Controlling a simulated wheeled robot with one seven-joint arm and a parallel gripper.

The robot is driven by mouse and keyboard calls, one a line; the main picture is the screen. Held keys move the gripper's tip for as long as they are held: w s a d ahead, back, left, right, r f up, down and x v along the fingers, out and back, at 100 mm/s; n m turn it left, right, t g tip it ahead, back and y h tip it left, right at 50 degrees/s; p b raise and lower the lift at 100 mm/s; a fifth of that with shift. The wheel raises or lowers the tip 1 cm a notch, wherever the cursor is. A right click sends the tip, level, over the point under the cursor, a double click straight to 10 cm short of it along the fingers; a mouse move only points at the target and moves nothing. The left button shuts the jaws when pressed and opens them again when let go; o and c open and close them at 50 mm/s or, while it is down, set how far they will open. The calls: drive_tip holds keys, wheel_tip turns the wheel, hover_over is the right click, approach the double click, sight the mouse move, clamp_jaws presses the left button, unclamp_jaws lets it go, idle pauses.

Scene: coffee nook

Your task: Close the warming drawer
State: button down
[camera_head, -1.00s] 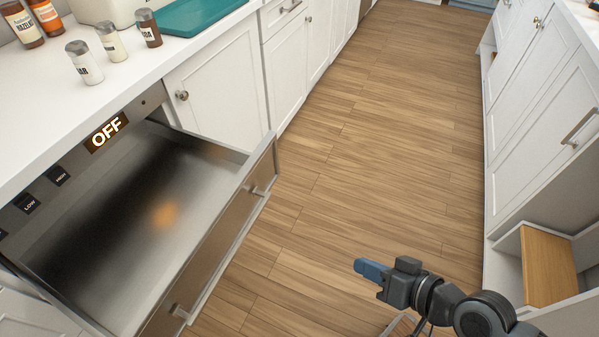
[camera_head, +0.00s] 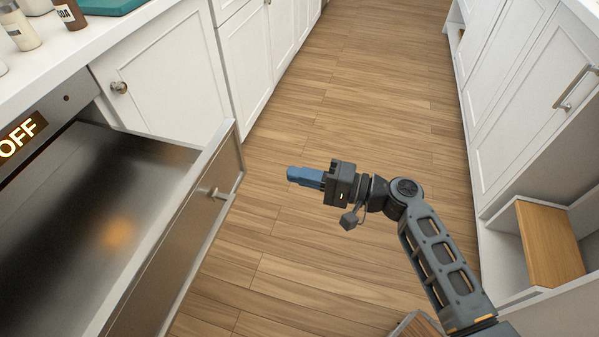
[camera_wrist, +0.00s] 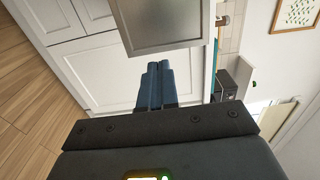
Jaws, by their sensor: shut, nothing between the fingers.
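The warming drawer (camera_head: 150,265) is pulled out from under the counter at the left of the head view. Its metal front faces right, with a handle (camera_head: 216,192) near its far end. The inside looks empty apart from an orange glow on its floor. The control panel (camera_head: 18,138) reads OFF. My gripper (camera_head: 291,174) has blue fingers, shut and empty, pointing left at the drawer front with a gap between them. In the wrist view the blue fingertips (camera_wrist: 159,68) show below the end of the grey drawer front (camera_wrist: 165,25).
A white counter (camera_head: 75,50) with seasoning bottles and a teal board (camera_head: 108,5) is above the drawer. White cabinets stand beyond it and along the right. An open cubby with a wooden panel (camera_head: 548,243) is at the lower right.

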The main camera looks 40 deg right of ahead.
sight(237, 161)
drive_tip(key=x, duration=1.1)
drive_tip(key=shift+a, duration=0.15)
drive_tip(key=shift+w, duration=0.1)
drive_tip(key=b+x, duration=0.6)
drive_tip(key=x, duration=0.5)
drive_tip(key=b+x, duration=0.6)
drive_tip(key=x, duration=0.5)
drive_tip(key=b+x, duration=0.6)
drive_tip(key=x, duration=0.5)
drive_tip(key=shift+w+a+f, duration=0.2)
drive_tip(key=shift+a+f, duration=0.05)
drive_tip(key=shift+a, duration=0.05)
drive_tip(key=shift+w+a+r, duration=0.3)
drive_tip(key=shift+w+a, duration=0.05)
drive_tip(key=shift+w, duration=0.15)
drive_tip(key=shift+r, duration=0.1)
drive_tip(key=shift+a, duration=0.15)
